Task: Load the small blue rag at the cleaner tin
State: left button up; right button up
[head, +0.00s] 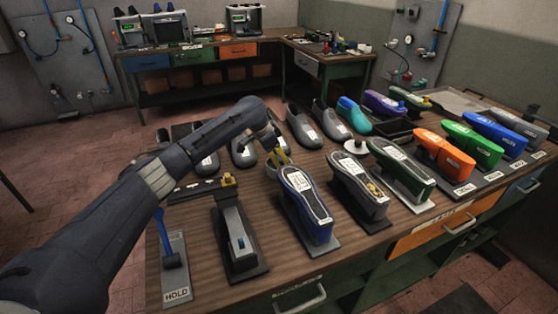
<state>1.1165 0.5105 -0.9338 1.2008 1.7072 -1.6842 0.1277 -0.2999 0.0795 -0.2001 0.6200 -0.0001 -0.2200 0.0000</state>
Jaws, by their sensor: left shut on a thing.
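My left gripper (279,157) reaches over the middle of the bench, just behind the blue-soled upturned shoe (305,201). I cannot make out the small blue rag on the bench. My right gripper is not in view.
Upturned shoes on stands, including a green one (402,171), line the bench front. Grey shoes (303,127) stand behind. Orange (444,153), green and blue shoes stand at right. A plate marked HOLD (176,281) and a black press-like stand (239,240) are at front left.

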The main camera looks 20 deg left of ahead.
aim_at(279, 158)
pick_arm(q)
jog(key=shift+s+a+f, duration=0.1)
jog(key=shift+f, duration=0.1)
jog(key=shift+r, duration=3.6)
